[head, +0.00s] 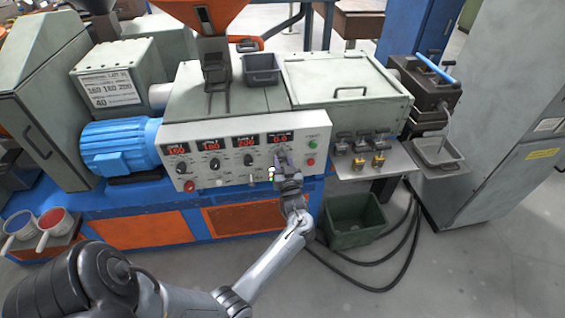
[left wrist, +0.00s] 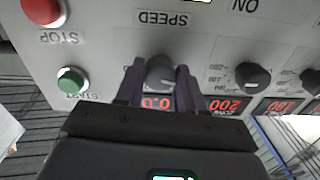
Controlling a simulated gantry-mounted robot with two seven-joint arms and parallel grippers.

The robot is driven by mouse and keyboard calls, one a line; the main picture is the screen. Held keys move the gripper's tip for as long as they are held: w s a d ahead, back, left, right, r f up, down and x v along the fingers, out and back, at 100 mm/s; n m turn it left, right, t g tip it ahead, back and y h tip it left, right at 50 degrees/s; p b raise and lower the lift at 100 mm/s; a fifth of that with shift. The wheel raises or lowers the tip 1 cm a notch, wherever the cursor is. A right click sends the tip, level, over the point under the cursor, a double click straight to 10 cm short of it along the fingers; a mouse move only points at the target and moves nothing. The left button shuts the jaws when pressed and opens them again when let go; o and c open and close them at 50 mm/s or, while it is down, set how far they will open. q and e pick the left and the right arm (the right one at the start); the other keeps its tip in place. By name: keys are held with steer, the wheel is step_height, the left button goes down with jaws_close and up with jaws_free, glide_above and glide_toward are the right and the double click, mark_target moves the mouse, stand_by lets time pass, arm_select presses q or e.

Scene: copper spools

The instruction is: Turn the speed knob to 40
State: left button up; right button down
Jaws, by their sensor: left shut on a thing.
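The grey speed knob (left wrist: 160,72) sits on the pale control panel (left wrist: 100,22), below the upside-down SPEED label in the left wrist view. My left gripper (left wrist: 160,84) is shut on it, one dark finger on each side. In the head view my left gripper (head: 284,160) is at the panel's right part and mostly hides the knob. The red speed display (head: 280,139) reads 0.0; it also shows beside the fingers (left wrist: 157,102). My right gripper is not in view.
Three zone knobs, one of them dark (left wrist: 253,75), lie beside the speed knob under lit displays. A green START button (left wrist: 71,80) and red STOP button (left wrist: 43,10) are on the other side. A sign (head: 110,89) lists 160 180 200 and 40. A green bin (head: 354,219) stands below.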

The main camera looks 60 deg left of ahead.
arm_select(q)
steer(key=shift+r+m+p, duration=0.2)
steer(key=shift+m+p, duration=0.5)
steer(key=shift+p, duration=0.4)
steer(key=m+p, duration=0.3)
steer(key=shift+s+a+m, duration=0.1)
steer(key=shift+m, duration=0.2)
steer(key=m+p, duration=0.2)
steer(key=shift+m+p, duration=0.3)
steer(key=shift+m, duration=0.1)
steer(key=m+p, duration=0.2)
steer(key=m, duration=0.1)
steer(key=shift+m, duration=0.3)
steer(key=m+p, duration=0.1)
steer(key=m, duration=0.1)
steer(key=shift+m, duration=0.4)
steer(key=m+p, duration=0.1)
steer(key=m, duration=0.2)
steer(key=shift+s+m+t+p, duration=0.1)
steer(key=shift+m+t+p, duration=0.2)
steer(key=shift+m+p, duration=0.1)
steer(key=m+p, duration=0.1)
steer(key=m, duration=0.3)
steer(key=shift+m+p, duration=0.3)
steer(key=shift+m, duration=0.8)
steer(key=shift+f, duration=0.1)
